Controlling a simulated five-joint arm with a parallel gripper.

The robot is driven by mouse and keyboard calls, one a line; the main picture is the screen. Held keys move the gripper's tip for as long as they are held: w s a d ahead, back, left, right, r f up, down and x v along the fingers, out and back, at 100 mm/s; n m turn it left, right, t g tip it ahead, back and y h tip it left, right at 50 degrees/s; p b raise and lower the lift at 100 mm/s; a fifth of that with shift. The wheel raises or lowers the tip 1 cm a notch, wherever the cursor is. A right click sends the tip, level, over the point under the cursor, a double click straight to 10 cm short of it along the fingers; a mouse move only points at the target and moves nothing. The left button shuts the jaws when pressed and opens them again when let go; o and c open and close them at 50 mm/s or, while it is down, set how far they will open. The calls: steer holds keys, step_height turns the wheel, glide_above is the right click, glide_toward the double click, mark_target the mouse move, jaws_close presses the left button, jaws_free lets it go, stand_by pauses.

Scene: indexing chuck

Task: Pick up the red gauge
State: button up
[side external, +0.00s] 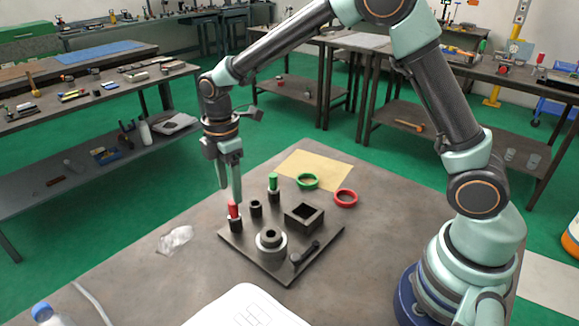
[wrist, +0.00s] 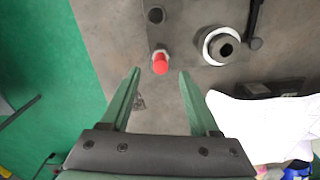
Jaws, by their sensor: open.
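The red gauge (side external: 233,210) stands upright in a dark holder at the left corner of the dark base plate (side external: 284,271) in the side view. Its red top (wrist: 160,63) also shows in the wrist view, ahead of the fingertips and roughly midway between them. My gripper (side external: 229,195) points down at the red gauge, with its fingertips close to the gauge's top in the side view. In the wrist view my gripper (wrist: 160,72) has its two green fingers wide apart with nothing between them. I cannot tell whether a finger touches the gauge.
A green gauge (side external: 273,182), a dark empty holder (side external: 256,208), a square block (side external: 304,216), a round chuck (side external: 270,244) and a black handle (side external: 305,252) are on the plate. Green (side external: 308,181) and red (side external: 346,198) rings lie behind. Crumpled clear plastic (side external: 176,239) lies left.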

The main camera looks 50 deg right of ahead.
mark_target(232, 202)
steer(key=shift+f, duration=2.8)
jaws_close()
